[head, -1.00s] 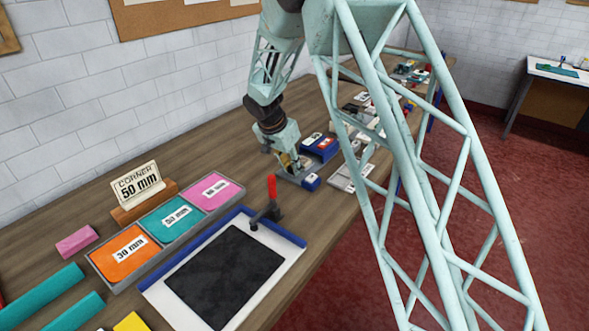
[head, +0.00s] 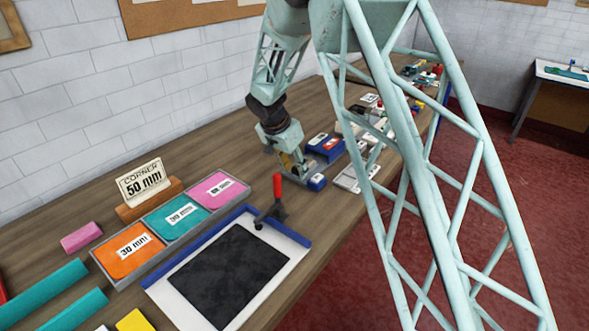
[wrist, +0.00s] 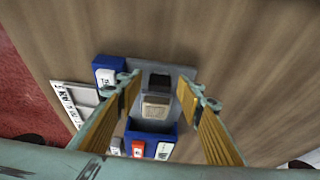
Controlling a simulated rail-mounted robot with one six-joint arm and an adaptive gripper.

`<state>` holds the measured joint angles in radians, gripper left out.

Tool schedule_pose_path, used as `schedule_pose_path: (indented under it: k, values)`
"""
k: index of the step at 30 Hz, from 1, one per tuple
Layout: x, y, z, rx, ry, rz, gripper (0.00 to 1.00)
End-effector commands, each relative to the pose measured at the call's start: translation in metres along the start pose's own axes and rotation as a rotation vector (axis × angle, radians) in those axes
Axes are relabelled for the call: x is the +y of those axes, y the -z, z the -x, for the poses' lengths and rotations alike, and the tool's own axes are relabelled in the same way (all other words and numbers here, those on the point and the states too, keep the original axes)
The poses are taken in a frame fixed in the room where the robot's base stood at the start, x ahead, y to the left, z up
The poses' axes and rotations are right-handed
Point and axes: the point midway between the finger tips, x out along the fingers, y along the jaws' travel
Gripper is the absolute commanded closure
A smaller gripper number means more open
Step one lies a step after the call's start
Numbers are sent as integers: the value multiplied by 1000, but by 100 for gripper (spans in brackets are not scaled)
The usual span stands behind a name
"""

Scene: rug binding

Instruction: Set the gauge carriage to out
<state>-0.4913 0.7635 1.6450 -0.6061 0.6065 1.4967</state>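The gauge is a grey plate (wrist: 183,74) on the bench, with a dark block or slot (wrist: 160,81) and a tan block (wrist: 155,107) that looks like the carriage. I cannot read any setting on it. My gripper (wrist: 159,86) is pointing down over the plate, its two fingers apart on either side of these blocks. No contact is clear. In the head view my gripper (head: 296,170) is low over the gauge and hides most of it. A blue block (head: 317,182) with a white label stands at the plate's side; it also shows in the wrist view (wrist: 108,72).
A blue box (head: 324,147) with red and white labels stands just behind the gauge. A pale framed tray (head: 352,181) lies to its right. Bare wood lies left of the gauge.

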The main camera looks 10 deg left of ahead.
Motion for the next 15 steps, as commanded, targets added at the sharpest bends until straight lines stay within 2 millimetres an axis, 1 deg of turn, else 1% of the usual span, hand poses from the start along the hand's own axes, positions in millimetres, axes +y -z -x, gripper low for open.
schedule_pose_path:
  k: [8,11,15]
  values:
    - [0,0,6,1,1,0,66]
    - [0,0,12,1,1,0,66]
    - [-1,0,25,1,2,-1,66]
